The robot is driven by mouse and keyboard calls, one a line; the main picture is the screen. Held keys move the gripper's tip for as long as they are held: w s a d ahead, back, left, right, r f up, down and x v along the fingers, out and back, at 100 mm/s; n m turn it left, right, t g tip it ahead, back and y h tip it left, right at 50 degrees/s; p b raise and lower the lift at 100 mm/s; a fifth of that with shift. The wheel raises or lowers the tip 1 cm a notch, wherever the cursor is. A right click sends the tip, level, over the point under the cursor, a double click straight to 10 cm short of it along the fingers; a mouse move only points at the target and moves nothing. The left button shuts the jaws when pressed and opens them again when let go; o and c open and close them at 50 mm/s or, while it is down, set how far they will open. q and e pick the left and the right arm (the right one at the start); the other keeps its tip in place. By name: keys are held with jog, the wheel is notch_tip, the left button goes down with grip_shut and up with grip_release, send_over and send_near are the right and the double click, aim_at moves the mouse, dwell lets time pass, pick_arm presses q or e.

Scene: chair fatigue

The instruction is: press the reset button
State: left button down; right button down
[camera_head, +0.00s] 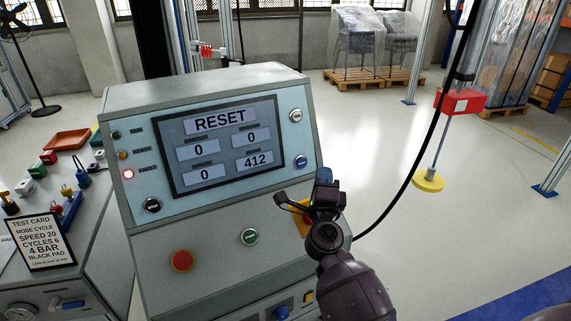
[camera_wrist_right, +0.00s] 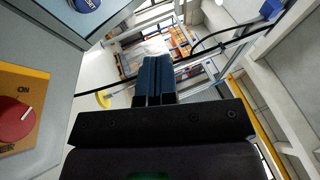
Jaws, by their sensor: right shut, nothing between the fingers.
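The control console (camera_head: 215,230) has a screen (camera_head: 220,145) that reads RESET at the top, with 0, 0, 0 and 412 below. A blue button (camera_head: 301,162) sits on the panel right of the screen; its lettering is too small to read in the head view. It also shows, partly cut off, at the top left of the right wrist view (camera_wrist_right: 86,4). My right gripper (camera_head: 323,177) is shut and empty, a little right of and below the blue button, apart from it. Its blue fingertips (camera_wrist_right: 155,72) point past the console's side. My left gripper is not in view.
The console also carries a red button (camera_head: 182,261), a green button (camera_head: 249,237), a black knob (camera_head: 152,205) and a pale knob (camera_head: 296,115). A red switch on a yellow plate (camera_wrist_right: 30,88) is close by. A black cable (camera_head: 412,165) hangs at right.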

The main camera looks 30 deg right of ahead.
jog(key=m+g, duration=0.1)
jog(key=d+f+m+g+h, duration=0.1)
jog(key=shift+s+d+f+m, duration=0.1)
jog(key=shift+s+f+m, duration=0.1)
jog(key=shift+f+m, duration=0.1)
